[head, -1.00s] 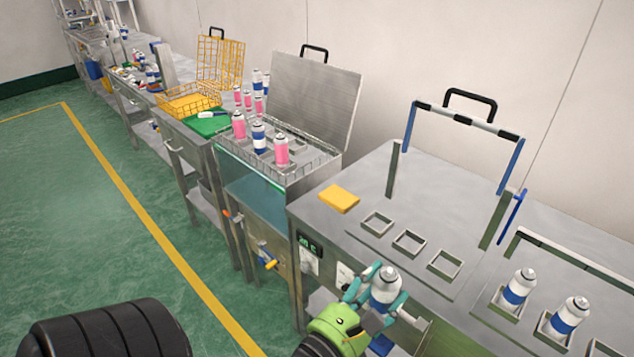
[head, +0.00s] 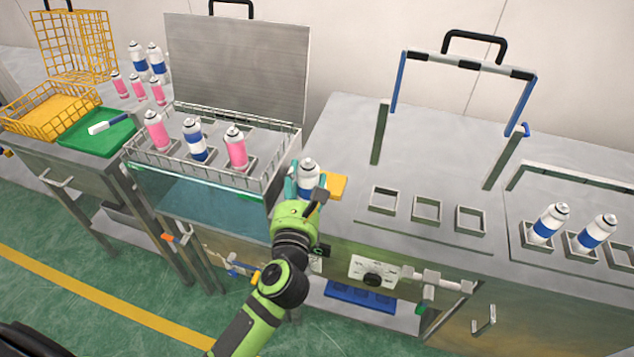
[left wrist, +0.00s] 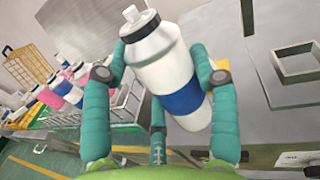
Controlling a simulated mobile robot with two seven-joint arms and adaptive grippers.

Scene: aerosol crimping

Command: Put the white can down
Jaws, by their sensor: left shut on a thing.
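My left gripper (head: 306,190) is shut on a white can (head: 308,171) with a blue band. In the head view it holds the can in front of the yellow sponge-like block, near the gap between the open-lidded bath and the steel bench (head: 340,220). In the left wrist view the white can (left wrist: 160,60) is tilted between teal fingers, with its nozzle toward the top. I cannot tell whether its base touches anything. My right gripper is not in view.
Three empty square holders (head: 426,209) sit on the bench to the right. Two white-blue cans (head: 549,223) stand in holders further right. The bath's wire rack (head: 265,175) holds pink and white-blue cans. A yellow block (head: 336,187) lies behind the held can.

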